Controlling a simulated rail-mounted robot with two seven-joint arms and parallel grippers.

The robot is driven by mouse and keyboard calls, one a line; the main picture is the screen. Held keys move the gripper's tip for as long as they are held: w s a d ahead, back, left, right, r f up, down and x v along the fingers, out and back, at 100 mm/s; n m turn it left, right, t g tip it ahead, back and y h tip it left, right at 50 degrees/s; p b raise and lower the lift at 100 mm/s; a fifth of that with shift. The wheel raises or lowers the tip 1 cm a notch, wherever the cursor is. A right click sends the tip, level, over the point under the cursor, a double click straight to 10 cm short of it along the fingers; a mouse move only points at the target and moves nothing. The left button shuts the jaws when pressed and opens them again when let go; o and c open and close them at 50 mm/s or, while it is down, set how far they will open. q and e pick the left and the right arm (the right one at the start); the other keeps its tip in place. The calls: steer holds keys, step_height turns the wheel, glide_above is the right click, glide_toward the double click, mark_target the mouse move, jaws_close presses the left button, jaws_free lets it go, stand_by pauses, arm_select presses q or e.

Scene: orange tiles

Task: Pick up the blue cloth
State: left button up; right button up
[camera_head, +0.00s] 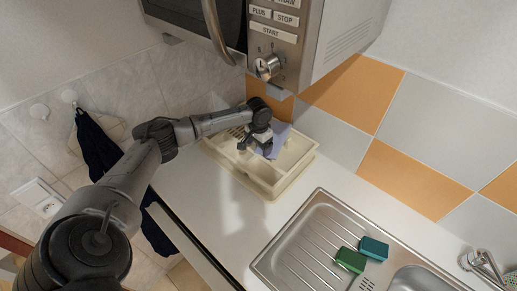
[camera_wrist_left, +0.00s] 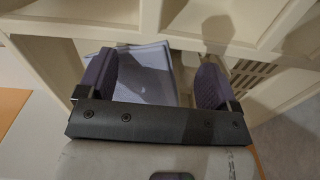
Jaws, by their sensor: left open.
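A light blue cloth (camera_head: 281,133) lies in a cream compartment tray (camera_head: 268,188) on the counter, near its back edge. My left gripper (camera_head: 256,146) is over the tray, beside the cloth, and hides part of it. In the left wrist view the cloth (camera_wrist_left: 146,82) shows between the two spread purple finger pads of the gripper (camera_wrist_left: 156,72). The gripper is open. I cannot tell whether the fingers touch the cloth. My right gripper is not in view.
A microwave (camera_head: 290,40) overhangs the tray from above. A metal sink (camera_head: 310,232) with a green sponge (camera_head: 350,260) and a teal sponge (camera_head: 374,248) lies to the right. A dark navy cloth (camera_head: 98,148) hangs from a wall hook at left.

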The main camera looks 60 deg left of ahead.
arm_select(q)
steer(key=c, duration=0.4)
steer(key=c, duration=0.8)
steer(key=shift+c, duration=1.1)
steer(key=shift+c, duration=0.5)
steer(key=shift+r, duration=0.1)
jaws_close()
step_height(320, 180, up, 12)
steer(key=p, duration=1.3)
steer(key=shift+p, duration=0.35)
